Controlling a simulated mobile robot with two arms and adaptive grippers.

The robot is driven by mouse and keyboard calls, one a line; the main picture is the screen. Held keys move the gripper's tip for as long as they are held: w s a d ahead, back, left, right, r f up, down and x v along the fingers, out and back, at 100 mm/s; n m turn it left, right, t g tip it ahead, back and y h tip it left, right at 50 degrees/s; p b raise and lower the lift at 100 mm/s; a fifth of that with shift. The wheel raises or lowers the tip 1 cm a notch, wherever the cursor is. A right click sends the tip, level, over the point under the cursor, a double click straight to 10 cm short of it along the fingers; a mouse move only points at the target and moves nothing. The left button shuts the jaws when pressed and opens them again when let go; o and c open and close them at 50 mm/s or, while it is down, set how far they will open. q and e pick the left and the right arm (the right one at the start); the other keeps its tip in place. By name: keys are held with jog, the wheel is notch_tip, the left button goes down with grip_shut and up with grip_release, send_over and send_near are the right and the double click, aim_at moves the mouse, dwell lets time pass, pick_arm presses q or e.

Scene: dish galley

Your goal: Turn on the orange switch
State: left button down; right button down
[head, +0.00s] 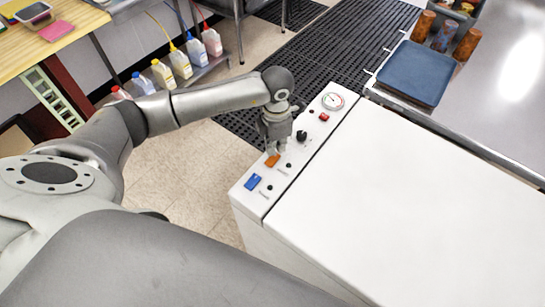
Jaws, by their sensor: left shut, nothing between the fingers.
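The orange switch (272,161) sits on the control strip along the left edge of a white machine (410,200), between a blue switch (253,182) and a black knob (302,136). My left gripper (276,151) is shut and empty. Its fingertips point down right at the far edge of the orange switch; I cannot tell if they touch it. The gripper partly covers the strip behind the switch. Which way the switch is tipped is too small to tell. My right gripper is not in the view.
A red switch (324,117) and a round gauge (333,101) are farther up the strip. A blue tray (414,73) lies on the metal counter behind the machine. Several bottles (163,74) stand on a low shelf at the back left. The machine's white top is clear.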

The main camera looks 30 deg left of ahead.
pick_arm(q)
jog(key=shift+f+b, duration=0.5)
jog(key=shift+f, duration=0.1)
dwell(0.3)
jog(key=shift+f+b, duration=0.65)
jog(key=shift+f, duration=0.05)
dwell(0.3)
jog(key=shift+r, duration=0.2)
jog(key=shift+r+p, duration=0.55)
jog(key=shift+r, duration=0.05)
jog(key=shift+r+p, duration=1.55)
jog(key=shift+r, duration=1.25)
jog(key=shift+f, duration=0.1)
